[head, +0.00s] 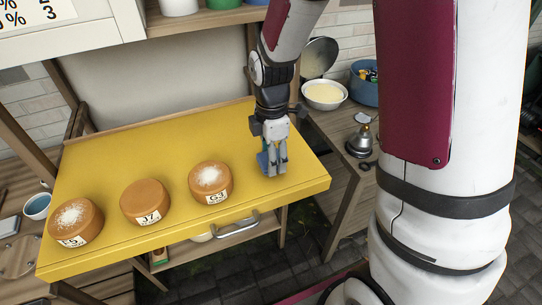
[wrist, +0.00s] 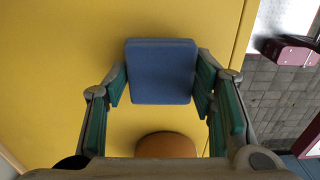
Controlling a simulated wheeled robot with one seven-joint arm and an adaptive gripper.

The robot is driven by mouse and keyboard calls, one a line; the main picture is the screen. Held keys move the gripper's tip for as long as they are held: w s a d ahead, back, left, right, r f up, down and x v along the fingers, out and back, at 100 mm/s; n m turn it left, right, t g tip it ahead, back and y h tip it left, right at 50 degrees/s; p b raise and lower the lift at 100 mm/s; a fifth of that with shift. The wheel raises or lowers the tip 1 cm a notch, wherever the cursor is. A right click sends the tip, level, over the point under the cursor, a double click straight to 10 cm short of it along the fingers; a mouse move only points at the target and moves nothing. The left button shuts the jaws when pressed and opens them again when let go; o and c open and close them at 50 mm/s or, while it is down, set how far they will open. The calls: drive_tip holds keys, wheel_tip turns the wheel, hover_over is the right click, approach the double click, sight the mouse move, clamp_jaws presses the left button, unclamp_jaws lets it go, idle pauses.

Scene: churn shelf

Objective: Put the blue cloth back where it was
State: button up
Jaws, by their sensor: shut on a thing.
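The blue cloth (head: 263,163) looks like a small folded square pad. In the wrist view the cloth (wrist: 161,72) sits between the two fingers, close to both pads. My gripper (head: 274,168) is shut on it and points down at the right part of the yellow shelf top (head: 120,160). The fingers hide much of the cloth in the head view. It is low at the yellow surface; I cannot tell whether it touches it.
Three brown round blocks labelled, one J7 (head: 146,202), one C3 (head: 210,182), one at the far left (head: 75,222), stand left of my gripper. A bowl (head: 323,95), a blue pot (head: 366,82) and a metal bell-like thing (head: 362,140) are on the right counter.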

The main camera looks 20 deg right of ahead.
drive_tip(key=shift+f, duration=0.45)
drive_tip(key=o, duration=1.1)
drive_tip(key=shift+f, duration=0.15)
wheel_tip(320, 180, up, 12)
drive_tip(key=b, duration=0.1)
drive_tip(key=s+r+m+t, duration=0.2)
drive_tip(key=s+r+m, duration=0.3)
drive_tip(key=s+m, duration=0.3)
drive_tip(key=s+r+m+t, duration=0.3)
drive_tip(key=s+r+m, duration=0.3)
drive_tip(key=s+m, duration=0.2)
drive_tip(key=shift+s+m+t, duration=0.25)
drive_tip(key=shift+m+t, duration=0.05)
drive_tip(key=shift+m, duration=0.7)
